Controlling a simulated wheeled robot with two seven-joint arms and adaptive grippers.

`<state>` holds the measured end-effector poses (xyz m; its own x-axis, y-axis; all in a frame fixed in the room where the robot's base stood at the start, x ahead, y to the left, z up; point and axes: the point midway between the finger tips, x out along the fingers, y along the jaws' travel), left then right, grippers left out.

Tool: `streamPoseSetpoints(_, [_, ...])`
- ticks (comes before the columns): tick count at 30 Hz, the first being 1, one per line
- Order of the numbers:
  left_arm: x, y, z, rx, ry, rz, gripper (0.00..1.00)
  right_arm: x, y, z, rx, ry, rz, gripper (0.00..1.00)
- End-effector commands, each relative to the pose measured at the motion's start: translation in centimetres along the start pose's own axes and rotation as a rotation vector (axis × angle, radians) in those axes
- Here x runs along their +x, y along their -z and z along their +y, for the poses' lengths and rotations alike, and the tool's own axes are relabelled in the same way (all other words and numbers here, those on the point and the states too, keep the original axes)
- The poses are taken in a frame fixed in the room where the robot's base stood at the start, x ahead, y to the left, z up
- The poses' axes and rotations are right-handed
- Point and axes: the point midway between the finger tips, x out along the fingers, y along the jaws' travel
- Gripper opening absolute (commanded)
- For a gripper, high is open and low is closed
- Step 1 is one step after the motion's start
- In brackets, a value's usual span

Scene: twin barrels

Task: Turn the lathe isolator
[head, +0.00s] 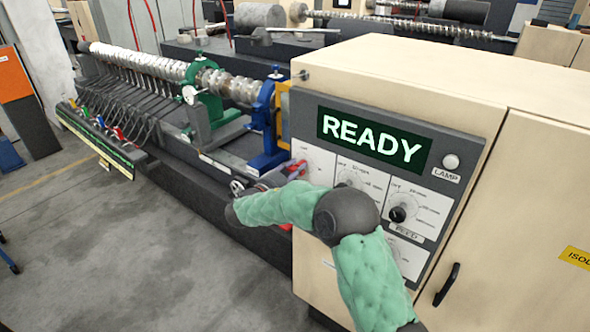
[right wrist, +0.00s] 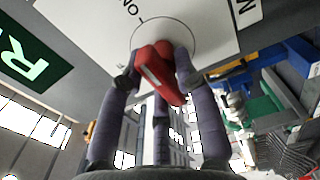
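A red isolator handle (right wrist: 160,72) sits on a round white dial plate (right wrist: 175,32) in the right wrist view; lettering reading ON shows beside the dial. The handle is tilted in that view. My right gripper (right wrist: 155,76) has one finger on each side of the handle, and both fingertips appear to press against it. In the head view the red handle (head: 297,169) shows at the left edge of the control panel (head: 320,165), partly hidden by my right gripper (head: 272,181) and green-sleeved arm. My left gripper is not in view.
A READY display (head: 372,139), a lamp (head: 451,161) and a black feed knob (head: 402,213) are on the panel. The lathe (head: 200,75) stretches away to the left. A yellow label (head: 577,257) is on the cabinet at right. Grey floor (head: 130,250) is clear at lower left.

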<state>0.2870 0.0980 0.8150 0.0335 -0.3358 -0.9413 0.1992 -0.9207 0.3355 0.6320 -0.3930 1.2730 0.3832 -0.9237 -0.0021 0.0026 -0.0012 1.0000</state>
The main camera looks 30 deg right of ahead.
Motion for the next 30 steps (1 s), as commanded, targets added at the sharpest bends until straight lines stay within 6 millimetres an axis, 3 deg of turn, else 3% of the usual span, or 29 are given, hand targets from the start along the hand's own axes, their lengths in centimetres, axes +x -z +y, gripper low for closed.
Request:
streamPoseSetpoints(14, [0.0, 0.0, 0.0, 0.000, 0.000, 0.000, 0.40, 0.1, 0.1, 0.3, -0.134, -0.005, -0.001, 0.00])
streamPoseSetpoints(30, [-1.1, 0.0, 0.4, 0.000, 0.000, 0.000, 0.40, 0.1, 0.4, 0.6, -0.625, -0.007, -0.002, 0.00])
